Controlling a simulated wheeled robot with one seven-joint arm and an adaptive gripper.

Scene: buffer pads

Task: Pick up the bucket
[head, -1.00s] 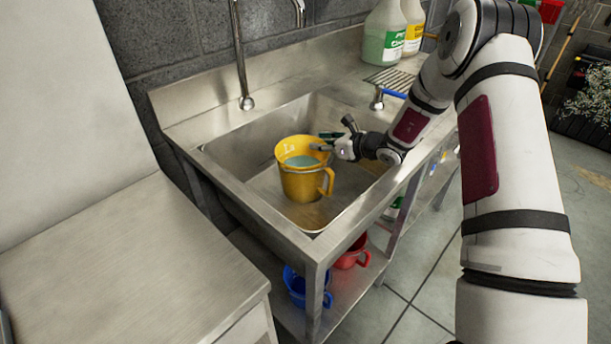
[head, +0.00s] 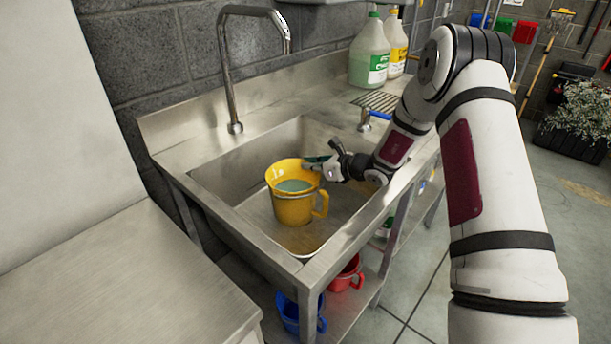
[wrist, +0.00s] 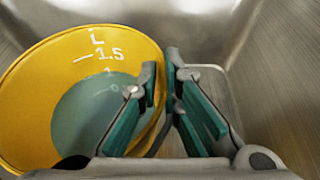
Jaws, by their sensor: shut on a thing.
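The bucket (head: 292,207) is a yellow measuring jug with a side handle, holding pale blue-green liquid. It is in the basin of the steel sink, roughly upright; I cannot tell whether its base touches the sink floor. My gripper (head: 317,164) is at the jug's right rim in the head view. In the wrist view, the yellow bucket (wrist: 35,105) shows white markings inside, including "1.5". My gripper (wrist: 164,105) has green-padded fingers, one inside the rim and one outside, shut on the bucket's wall. The gripped part of the rim is partly hidden by the fingers.
The sink (head: 225,225) has raised walls around the bucket. A faucet (head: 232,90) arches over its back edge. Large jugs (head: 369,50) stand on the drainboard. A blue bucket (head: 288,312) and a red bucket (head: 345,274) sit on the shelf below. A steel counter (head: 120,285) is at left.

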